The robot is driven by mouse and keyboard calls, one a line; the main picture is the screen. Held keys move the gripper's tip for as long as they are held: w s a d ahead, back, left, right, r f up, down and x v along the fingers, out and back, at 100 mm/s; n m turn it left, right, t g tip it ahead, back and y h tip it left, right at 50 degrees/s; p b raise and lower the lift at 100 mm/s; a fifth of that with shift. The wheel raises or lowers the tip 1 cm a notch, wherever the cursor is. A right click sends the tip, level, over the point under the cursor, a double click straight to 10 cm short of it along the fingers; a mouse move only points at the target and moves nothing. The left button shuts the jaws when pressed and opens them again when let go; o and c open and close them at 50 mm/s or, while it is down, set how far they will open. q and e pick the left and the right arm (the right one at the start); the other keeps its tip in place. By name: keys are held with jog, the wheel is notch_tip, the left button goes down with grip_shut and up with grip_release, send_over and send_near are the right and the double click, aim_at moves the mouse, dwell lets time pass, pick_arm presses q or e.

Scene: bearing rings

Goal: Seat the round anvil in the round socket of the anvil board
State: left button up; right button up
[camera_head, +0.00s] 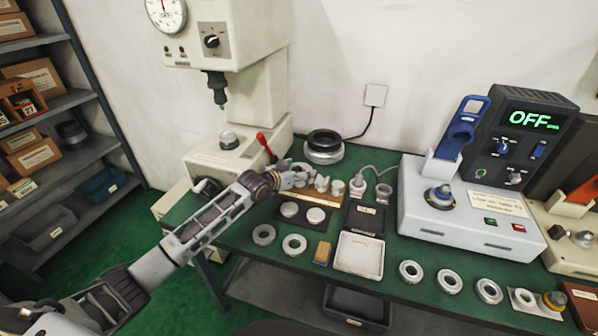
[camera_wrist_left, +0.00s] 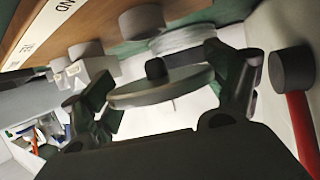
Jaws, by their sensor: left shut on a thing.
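My left gripper (camera_head: 297,178) is over the back left part of the brown anvil board (camera_head: 318,197). In the left wrist view, the gripper (camera_wrist_left: 168,90) is shut on a flat grey round piece with a dark stub, which I take to be the round anvil (camera_wrist_left: 160,89). The board (camera_wrist_left: 98,24) shows at the top left there, with white labels, one ending in "ND". Several grey pieces stand on it. The round socket cannot be made out, and I cannot tell whether the held piece touches the board. My right gripper is not in view.
The press (camera_head: 228,150) with its red-tipped lever (camera_head: 266,146) stands close left of the gripper. A large dark ring (camera_head: 324,146) lies behind. The heater (camera_head: 462,215) stands right.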

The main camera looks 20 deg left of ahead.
pick_arm(q)
jog(key=shift+f+b, duration=0.65)
jog(key=shift+f, duration=1.2)
dwell(1.2)
jog(key=o, duration=1.2)
jog(key=shift+o, duration=0.6)
jog(key=shift+f, duration=0.1)
jog(key=shift+s+f, duration=0.15)
jog(key=shift+f, duration=0.05)
jog(key=shift+r+p, duration=0.7)
jog(key=shift+r, duration=1.4)
jog(key=shift+b, duration=1.05)
jog(key=shift+r+p, duration=1.5)
jog(key=shift+p, duration=0.3)
jog(key=shift+r+p, duration=0.35)
jog(key=shift+p, duration=0.05)
